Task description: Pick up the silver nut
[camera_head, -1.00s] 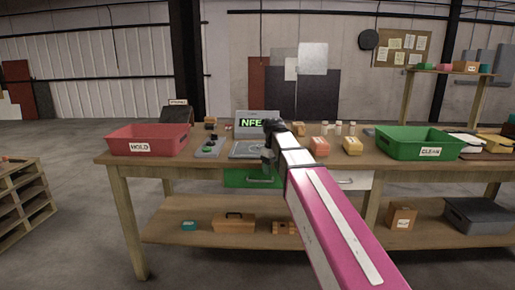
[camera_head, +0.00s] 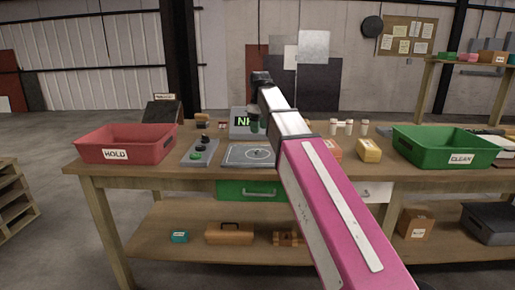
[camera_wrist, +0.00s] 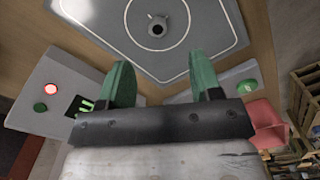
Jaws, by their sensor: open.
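The silver nut (camera_wrist: 157,27) is a small grey ring with a dark hole, lying inside the circle marked on the grey plate (camera_wrist: 95,15) in the wrist view. In the head view the nut (camera_head: 257,152) is a tiny dark spot on the plate (camera_head: 236,160) on the workbench. My gripper (camera_wrist: 163,68) has two green fingers spread apart with nothing between them. In the head view my gripper (camera_head: 254,124) hangs above the back of the plate, in front of the display (camera_head: 239,128) and partly hiding it. The nut is apart from the fingers.
A red HOLD bin (camera_head: 115,155) stands left on the bench (camera_head: 150,173), and a green CLEAR bin (camera_head: 461,159) right. A button box (camera_head: 198,152) is left of the plate. A yellow block (camera_head: 368,151) and several small white-capped bottles (camera_head: 348,127) stand right of my arm.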

